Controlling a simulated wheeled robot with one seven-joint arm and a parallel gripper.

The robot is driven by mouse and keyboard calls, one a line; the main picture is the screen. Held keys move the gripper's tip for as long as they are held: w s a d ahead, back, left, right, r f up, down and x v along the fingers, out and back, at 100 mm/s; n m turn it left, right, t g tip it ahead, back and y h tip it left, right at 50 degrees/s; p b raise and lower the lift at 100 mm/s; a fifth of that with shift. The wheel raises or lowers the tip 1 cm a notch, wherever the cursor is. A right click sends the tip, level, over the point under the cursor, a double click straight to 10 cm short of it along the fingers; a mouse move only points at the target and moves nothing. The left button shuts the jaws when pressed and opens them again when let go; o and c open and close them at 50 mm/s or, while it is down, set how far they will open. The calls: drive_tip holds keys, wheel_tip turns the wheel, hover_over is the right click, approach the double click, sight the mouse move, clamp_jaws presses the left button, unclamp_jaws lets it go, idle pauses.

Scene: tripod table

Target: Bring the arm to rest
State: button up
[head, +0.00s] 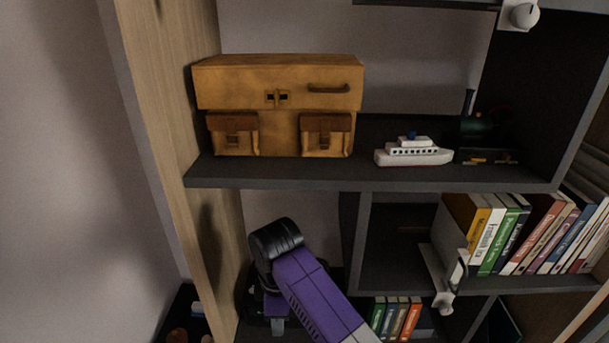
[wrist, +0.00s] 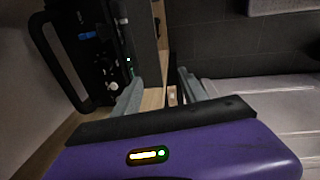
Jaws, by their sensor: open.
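My gripper (wrist: 160,88) shows in the wrist view with its two grey fingers apart and nothing between them. Behind the fingers are a strip of light wood and a dark panelled surface. In the head view, my purple arm with its black joint reaches up from the bottom centre, in front of the lower part of the shelf unit. Only a small grey part of my gripper (head: 277,325) shows there, below the black joint; the rest is hidden.
A dark shelf (head: 380,180) bears a tan leather bag (head: 280,85), a white toy ship (head: 414,152) and a dark toy train (head: 485,130). Books (head: 530,235) stand lower right. A wooden side panel (head: 165,100) is close left of my arm. A black handled case (wrist: 95,50) is left of my fingers.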

drive_tip(key=w+a+r+m+t+y, duration=0.3)
drive_tip(key=w+a+r+t, duration=0.2)
drive_tip(key=w+a, duration=0.1)
drive_tip(key=s+d+m+t+h+b, duration=0.1)
drive_tip(key=s+d+m+t, duration=0.2)
drive_tip(key=s+d, duration=0.7)
drive_tip(key=s+d+r+m+t+h+b, duration=0.1)
drive_tip(key=s+d+m, duration=0.6)
drive_tip(key=s, duration=1.5)
drive_tip(key=s+d+m+t+h+b, duration=0.1)
drive_tip(key=s+d+m+t, duration=0.3)
drive_tip(key=s+d, duration=1.1)
drive_tip(key=shift+s+r+m+t+h, duration=0.2)
drive_tip(key=shift+s+m+t+h, duration=0.15)
drive_tip(key=shift+m, duration=0.45)
